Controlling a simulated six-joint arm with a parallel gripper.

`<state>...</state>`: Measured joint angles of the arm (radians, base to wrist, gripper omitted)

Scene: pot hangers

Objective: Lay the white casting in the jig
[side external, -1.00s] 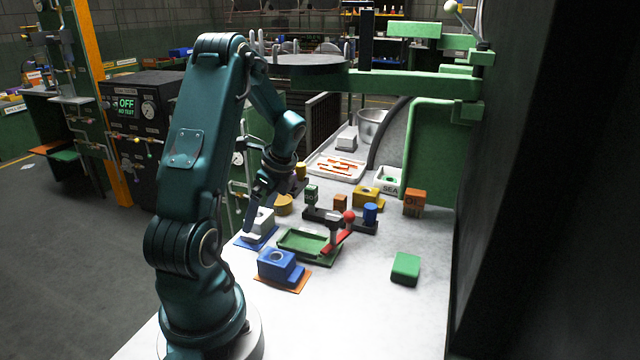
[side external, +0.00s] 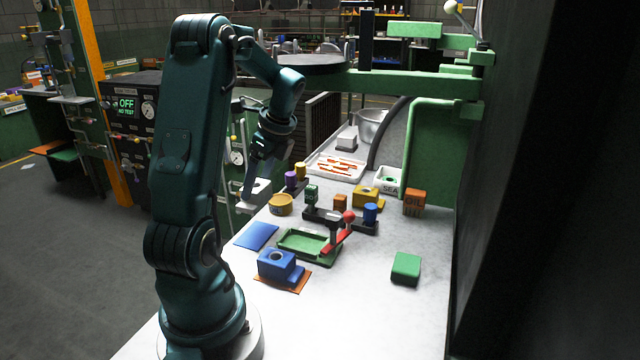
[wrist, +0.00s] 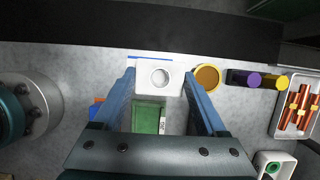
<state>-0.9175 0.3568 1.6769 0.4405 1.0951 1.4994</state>
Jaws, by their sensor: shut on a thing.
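A bare blue mat (side external: 257,235) lies left of the tray. A blue casting (side external: 274,265) sits on an orange mat (side external: 299,284) in front. A yellow round tub (side external: 281,206) and purple cylinder (side external: 291,180) stand near the casting. A green block (side external: 405,267) lies right; the front surface is clear.

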